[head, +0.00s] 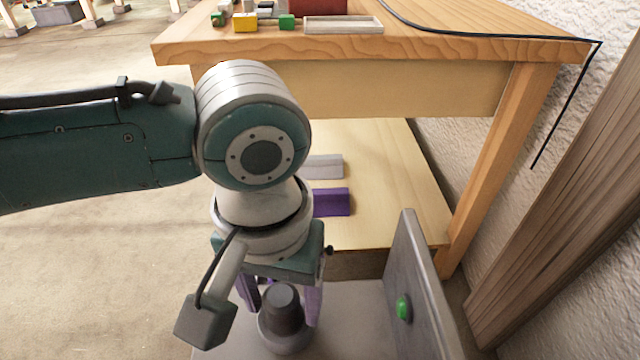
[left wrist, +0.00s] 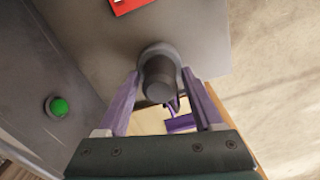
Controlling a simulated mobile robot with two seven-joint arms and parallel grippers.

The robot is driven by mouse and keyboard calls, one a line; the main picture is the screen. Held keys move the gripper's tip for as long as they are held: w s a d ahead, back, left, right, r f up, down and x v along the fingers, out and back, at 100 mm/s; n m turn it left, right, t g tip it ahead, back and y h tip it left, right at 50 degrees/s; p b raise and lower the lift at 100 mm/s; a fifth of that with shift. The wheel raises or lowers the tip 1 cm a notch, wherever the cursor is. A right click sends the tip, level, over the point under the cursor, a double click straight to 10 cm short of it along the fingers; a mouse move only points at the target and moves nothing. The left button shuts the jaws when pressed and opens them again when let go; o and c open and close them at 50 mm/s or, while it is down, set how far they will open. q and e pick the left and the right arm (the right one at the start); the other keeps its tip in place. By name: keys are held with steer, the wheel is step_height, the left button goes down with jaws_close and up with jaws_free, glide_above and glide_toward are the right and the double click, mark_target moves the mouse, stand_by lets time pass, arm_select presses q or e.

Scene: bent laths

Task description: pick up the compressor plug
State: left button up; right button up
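A dark grey, knob-like plug (head: 282,300), which I take for the compressor plug, stands in a grey round collar on a grey metal surface (head: 350,315). It also shows in the left wrist view (left wrist: 158,78), between the purple fingers. My left gripper (head: 283,305) points down at the plug, and its purple fingers are spread. In the left wrist view the gripper (left wrist: 160,75) has a fingertip on either side of the collar; I cannot tell whether they touch it. My right gripper is in neither view.
A grey upright plate (head: 420,285) with a green button (head: 403,308) stands right of the plug. A wooden table (head: 430,45) bears coloured blocks and a tray (head: 343,25). Its lower shelf (head: 400,190) holds a purple block (head: 332,202). A black cable (head: 570,100) hangs at right.

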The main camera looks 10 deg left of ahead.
arm_select(q)
jaws_close()
stand_by(0.3)
